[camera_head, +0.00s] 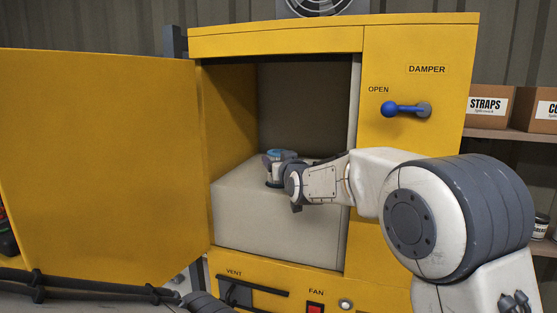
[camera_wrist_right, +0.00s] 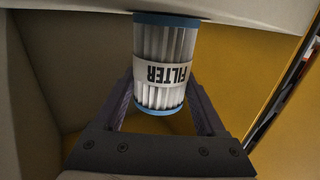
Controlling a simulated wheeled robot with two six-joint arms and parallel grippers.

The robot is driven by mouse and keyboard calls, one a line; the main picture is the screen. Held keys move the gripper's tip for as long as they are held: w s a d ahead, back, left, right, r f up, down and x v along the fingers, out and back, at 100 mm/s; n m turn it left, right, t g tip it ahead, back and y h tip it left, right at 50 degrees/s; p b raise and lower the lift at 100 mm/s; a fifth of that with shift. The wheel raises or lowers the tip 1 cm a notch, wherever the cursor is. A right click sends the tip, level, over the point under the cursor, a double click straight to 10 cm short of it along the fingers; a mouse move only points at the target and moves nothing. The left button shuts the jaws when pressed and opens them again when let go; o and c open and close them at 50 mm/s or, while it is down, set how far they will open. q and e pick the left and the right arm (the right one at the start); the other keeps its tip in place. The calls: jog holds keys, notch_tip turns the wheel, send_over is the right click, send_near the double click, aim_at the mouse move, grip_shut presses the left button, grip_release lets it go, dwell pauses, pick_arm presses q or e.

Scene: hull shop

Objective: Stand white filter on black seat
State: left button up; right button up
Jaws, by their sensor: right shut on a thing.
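The white filter (camera_wrist_right: 160,85) is a pleated cylinder with blue end rings and a FILTER label, upside down in the right wrist view. In the head view its blue top (camera_head: 282,153) shows inside the yellow cabinet, partly hidden by my gripper. My right gripper (camera_head: 279,167) is shut on it, one finger on each side. The filter looks upright, with its lower end at the black seat (camera_head: 274,184), a dark rim on the pale block. Whether it fully rests there I cannot tell. My left gripper is not in view.
The cabinet door (camera_head: 100,150) stands open at left. The pale block (camera_head: 240,215) fills the lower cabinet opening. A blue damper lever (camera_head: 400,108) is on the right panel. A vent handle and red fan switch (camera_head: 315,308) are below. Boxes (camera_head: 490,105) stand on a shelf at right.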

jog(key=shift+f, duration=0.15)
jog(key=o, duration=1.4)
jog(key=shift+r, duration=0.25)
jog(key=b+v, duration=0.6)
jog(key=v, duration=0.6)
jog(key=shift+f+b, duration=0.15)
jog(key=shift+b, duration=0.15)
